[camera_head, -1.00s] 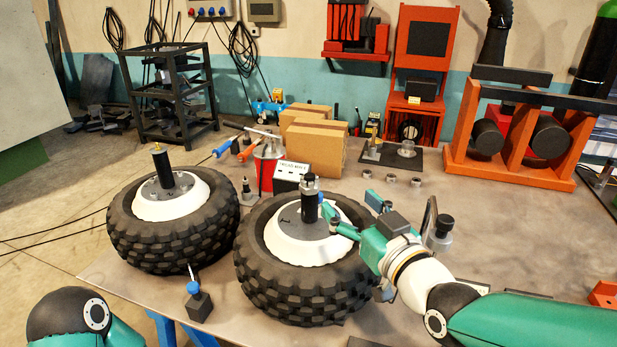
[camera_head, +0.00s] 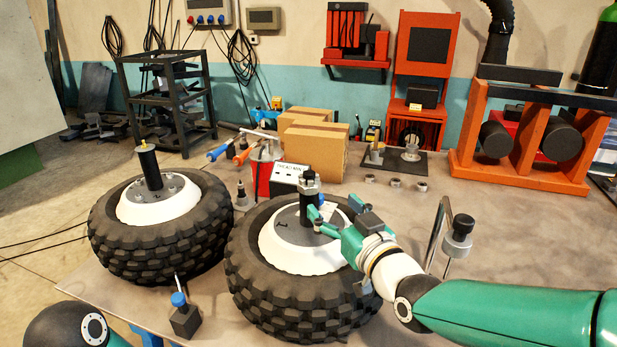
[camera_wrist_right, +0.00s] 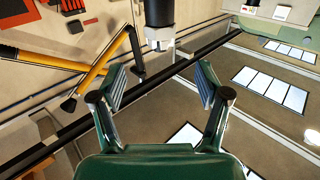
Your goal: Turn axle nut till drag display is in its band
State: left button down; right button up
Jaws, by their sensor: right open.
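Two knobbly black tyres with white hubs lie flat on the table. The right tyre (camera_head: 280,305) has an upright black axle (camera_head: 309,210) with a silver nut (camera_head: 309,184) on top. In the right wrist view, a black cylinder (camera_wrist_right: 159,12) with a silver end (camera_wrist_right: 159,38) shows ahead, between the finger directions. My right gripper (camera_head: 321,221) is open and empty, just right of the axle and below the nut; contact cannot be told. A black-and-white box (camera_head: 288,179) stands behind the right tyre; its writing is too small to read. My left gripper is out of view.
The left tyre (camera_head: 165,240) has its own upright axle (camera_head: 150,168). A dark block with a blue-collared pin (camera_head: 184,318) stands at the front. Cardboard boxes (camera_head: 313,148) and several small rings (camera_head: 395,183) lie behind. A metal stand (camera_head: 458,236) is right of my right gripper.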

aim_at(314, 187)
jog(key=p+x, duration=0.3)
jog(key=x, duration=0.8)
jog(key=shift+w+a+f, duration=0.1)
jog(key=shift+w+a, duration=0.05)
jog(key=shift+w, duration=0.05)
jog(key=c, duration=1.2)
